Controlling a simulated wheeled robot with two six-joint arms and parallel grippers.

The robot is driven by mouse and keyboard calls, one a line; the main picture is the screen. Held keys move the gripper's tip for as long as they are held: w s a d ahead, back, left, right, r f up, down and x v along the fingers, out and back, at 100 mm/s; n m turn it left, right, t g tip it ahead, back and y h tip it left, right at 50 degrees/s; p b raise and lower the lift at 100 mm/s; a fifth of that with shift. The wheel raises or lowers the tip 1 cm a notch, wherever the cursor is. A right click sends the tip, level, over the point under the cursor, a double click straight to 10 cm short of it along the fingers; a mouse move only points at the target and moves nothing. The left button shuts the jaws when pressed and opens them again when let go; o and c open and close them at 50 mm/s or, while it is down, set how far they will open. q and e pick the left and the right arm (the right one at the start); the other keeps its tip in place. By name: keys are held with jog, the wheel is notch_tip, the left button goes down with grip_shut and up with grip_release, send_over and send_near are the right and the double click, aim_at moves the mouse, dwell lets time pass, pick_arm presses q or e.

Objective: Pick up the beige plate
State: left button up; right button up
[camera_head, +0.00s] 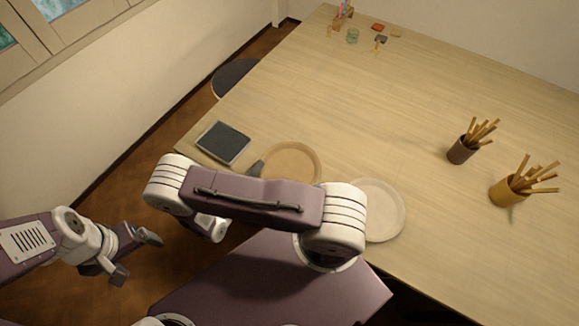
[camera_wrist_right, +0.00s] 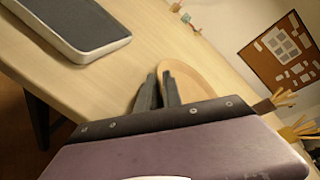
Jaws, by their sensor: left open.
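The beige plate (camera_head: 292,153) lies on the table near its left front edge, partly hidden by my right arm. Its rim also shows in the right wrist view (camera_wrist_right: 193,75). My right gripper (camera_wrist_right: 159,85) is at the plate's left rim, one finger outside the rim and the other over the plate. The finger gap looks narrow, and I cannot tell whether the fingers grip the rim. In the head view only a dark part of this gripper (camera_head: 257,168) shows beside the plate. My left gripper (camera_head: 135,256) is open and empty, off the table at the lower left.
An off-white plate (camera_head: 386,209) lies right of the beige one, partly behind my arm. A dark-topped scale-like slab (camera_head: 223,143) lies left of it. A dark cup (camera_head: 461,151) and a yellow-brown cup (camera_head: 508,191) hold sticks at the right. The table's middle is clear.

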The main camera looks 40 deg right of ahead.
jog(key=shift+w+d+f, duration=0.25)
jog(key=shift+w+d, duration=0.05)
jog(key=shift+d, duration=0.25)
grip_shut()
jog(key=shift+s+a+r, duration=0.1)
jog(key=shift+a, duration=0.05)
jog(key=shift+r, duration=0.1)
dwell(1.0)
